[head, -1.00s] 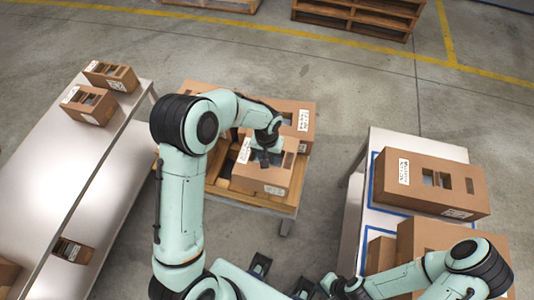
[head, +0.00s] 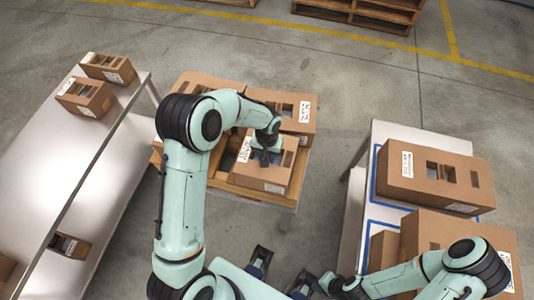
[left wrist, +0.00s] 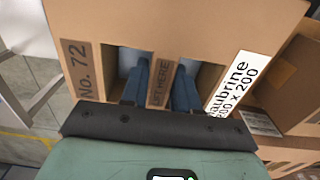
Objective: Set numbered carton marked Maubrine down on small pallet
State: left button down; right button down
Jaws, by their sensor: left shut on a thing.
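The Maubrine carton (head: 262,179), brown with white labels, is over the front part of the small wooden pallet (head: 272,196), in front of another carton (head: 300,125). It looks level; I cannot tell whether its underside touches the pallet. My left gripper (head: 266,158) is at its top. The left wrist view shows the carton (left wrist: 120,25) with "No. 72" and part of the name, and the left fingers (left wrist: 160,88) in its two hand holes, shut on the strip between. My right gripper (head: 281,272) appears open and empty at the bottom of the head view.
A table on the left (head: 60,170) bears several small cartons, two at its far end (head: 86,97). A table on the right (head: 415,135) bears larger cartons (head: 435,178) within blue outlines. Wooden pallets (head: 360,12) lie at the back.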

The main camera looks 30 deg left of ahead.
pick_arm(q)
jog(key=shift+f, duration=0.25)
dwell(0.3)
jog(key=c, duration=0.8)
grip_release()
jog(key=shift+o, duration=0.2)
notch_tip(320, 180, up, 14)
jog(key=shift+f+p, duration=0.25)
jog(key=shift+p, duration=0.05)
